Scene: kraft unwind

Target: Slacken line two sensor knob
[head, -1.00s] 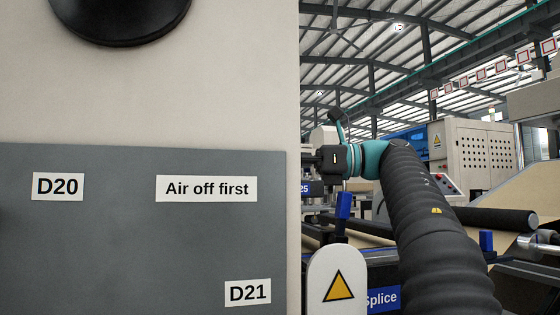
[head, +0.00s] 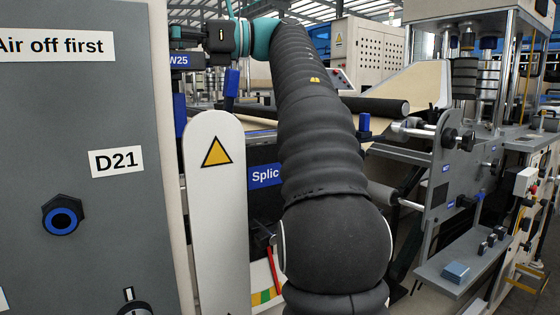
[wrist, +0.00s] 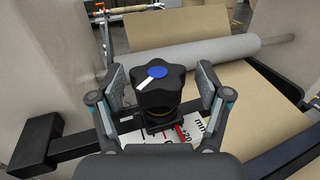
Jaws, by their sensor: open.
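In the wrist view a black lobed knob (wrist: 158,92) has a blue cap with a white pointer mark. It stands over a white scale plate (wrist: 190,132) marked in mm, with a red pointer beside it. My gripper (wrist: 160,80) is open, with one finger on each side of the knob. Small gaps seem to show between the pads and the knob; contact is not clear. No label naming the knob as line two's is readable. In the head view my arm reaches toward the upper left, and the fingers and the knob cannot be made out there.
A grey roller (wrist: 195,55) and brown kraft web lie beyond the knob, with dark bars on both sides. In the head view a grey panel (head: 60,140) with label D21 fills the left. A white guard (head: 215,220) with a warning triangle stands beside my arm.

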